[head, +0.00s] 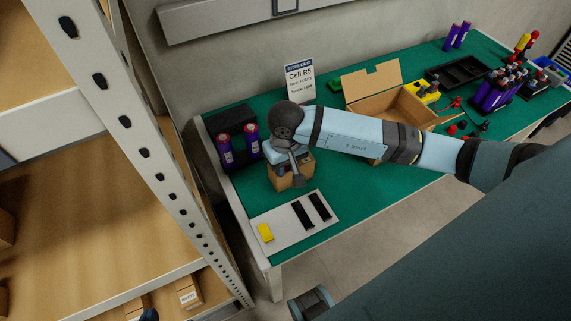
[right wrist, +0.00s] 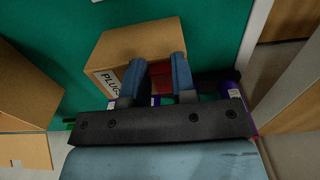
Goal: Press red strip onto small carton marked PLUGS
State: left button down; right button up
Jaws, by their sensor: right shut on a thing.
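In the head view the carton (head: 292,178) stands on the green bench, partly hidden by my right gripper (head: 298,178). My right gripper also shows in the right wrist view (right wrist: 158,78), shut on the red strip (right wrist: 161,74) between its two fingers. The strip is at the carton's near face; I cannot tell whether it touches.
A pale board (head: 282,229) with a yellow block and two black strips lies at the front. Purple cylinders (head: 225,148) stand left of the carton. A large open box (head: 400,105) is to the right. A shelf rack (head: 150,165) rises at left.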

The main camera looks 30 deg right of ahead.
jog(key=shift+f, duration=0.1)
jog(key=o, duration=0.7)
jog(key=shift+o, duration=0.2)
notch_tip(320, 180, up, 14)
jog(key=shift+f, duration=0.1)
dwell(0.4)
